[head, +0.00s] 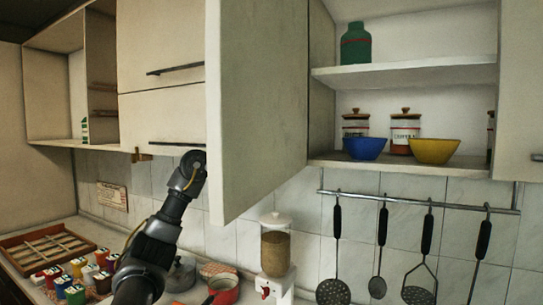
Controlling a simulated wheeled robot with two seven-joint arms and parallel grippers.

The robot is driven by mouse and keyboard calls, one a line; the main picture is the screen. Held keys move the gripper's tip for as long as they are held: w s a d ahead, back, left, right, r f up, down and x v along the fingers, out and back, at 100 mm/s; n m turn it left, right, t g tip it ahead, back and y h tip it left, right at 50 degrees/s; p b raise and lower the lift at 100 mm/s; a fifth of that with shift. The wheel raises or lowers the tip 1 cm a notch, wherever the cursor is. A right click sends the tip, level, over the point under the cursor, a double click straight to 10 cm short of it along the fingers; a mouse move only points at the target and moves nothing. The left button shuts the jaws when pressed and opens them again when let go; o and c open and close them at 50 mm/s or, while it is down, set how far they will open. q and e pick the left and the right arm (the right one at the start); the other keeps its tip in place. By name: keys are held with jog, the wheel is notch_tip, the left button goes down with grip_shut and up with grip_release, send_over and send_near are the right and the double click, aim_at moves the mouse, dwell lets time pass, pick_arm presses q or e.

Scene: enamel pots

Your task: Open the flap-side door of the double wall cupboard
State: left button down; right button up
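The double wall cupboard (405,74) is on the right in the head view. Its flap-side door (262,100) is swung open towards me, standing out from the cupboard's left side. Shelves inside show through the opening. The other door (520,85) is at the right edge, partly cut off, with a piece of dark handle (537,157) showing. My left arm rises from the bottom left to beside the open door's near edge. Its gripper fingers do not show, and I cannot tell whether the arm touches the door. My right gripper is out of view.
Flap fronts (160,115) with dark handles are left of the door. The shelves hold a green bottle (356,43), jars (405,131), a blue bowl (364,148) and a yellow bowl (434,151). Utensils hang from a rail (410,201). A dispenser (275,250) stands below.

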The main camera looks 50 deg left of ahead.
pick_arm(q)
jog(key=shift+a, duration=0.1)
dwell(0.3)
jog(key=c, duration=1.5)
grip_release()
jog(key=shift+s+a, duration=0.1)
jog(key=v, duration=0.7)
jog(key=shift+a+f+p, duration=0.15)
jog(key=shift+a+p, duration=0.15)
jog(key=shift+p, duration=0.1)
jog(key=shift+d, duration=0.1)
